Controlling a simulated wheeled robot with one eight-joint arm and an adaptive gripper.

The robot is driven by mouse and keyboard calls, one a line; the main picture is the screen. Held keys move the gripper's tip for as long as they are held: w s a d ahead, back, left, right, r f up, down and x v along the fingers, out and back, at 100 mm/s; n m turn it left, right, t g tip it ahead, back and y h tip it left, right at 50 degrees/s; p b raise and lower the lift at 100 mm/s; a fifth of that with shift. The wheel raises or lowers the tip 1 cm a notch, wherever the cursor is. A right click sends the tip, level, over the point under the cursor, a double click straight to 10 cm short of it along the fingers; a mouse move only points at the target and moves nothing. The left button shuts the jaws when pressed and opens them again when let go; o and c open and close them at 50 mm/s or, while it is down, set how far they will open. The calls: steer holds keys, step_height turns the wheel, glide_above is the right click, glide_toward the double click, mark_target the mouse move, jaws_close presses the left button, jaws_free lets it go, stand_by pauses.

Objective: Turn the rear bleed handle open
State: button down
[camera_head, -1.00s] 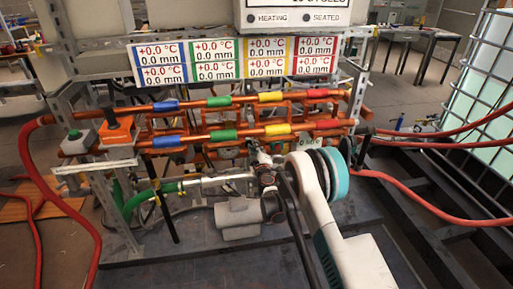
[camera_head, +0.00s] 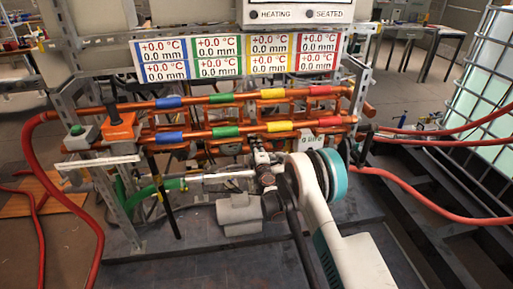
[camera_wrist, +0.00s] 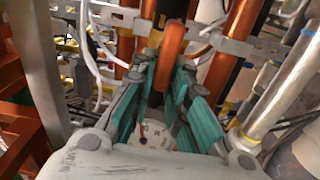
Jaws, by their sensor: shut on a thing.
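An orange handle-like piece with a rounded end (camera_wrist: 171,55) stands between the fingertips of my gripper (camera_wrist: 168,72) in the wrist view. I take it to be the rear bleed handle, though no label on it shows. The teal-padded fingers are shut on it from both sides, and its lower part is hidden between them. In the head view my gripper (camera_head: 262,158) reaches to the lower copper pipes at the right of centre. The gripped piece cannot be made out there, behind the fingers and wrist.
Copper pipes with coloured bands (camera_head: 225,132) run across the rack close by my gripper. An orange box with a black lever (camera_head: 117,122) stands at the left. Red hoses (camera_head: 420,188) lie at the right.

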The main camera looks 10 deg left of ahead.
steer(key=shift+s+f, duration=0.1)
steer(key=c, duration=1.6)
jaws_free()
steer(key=shift+s, duration=0.3)
steer(key=v, duration=1.1)
steer(key=shift+s, duration=0.15)
steer(key=shift+d, duration=0.1)
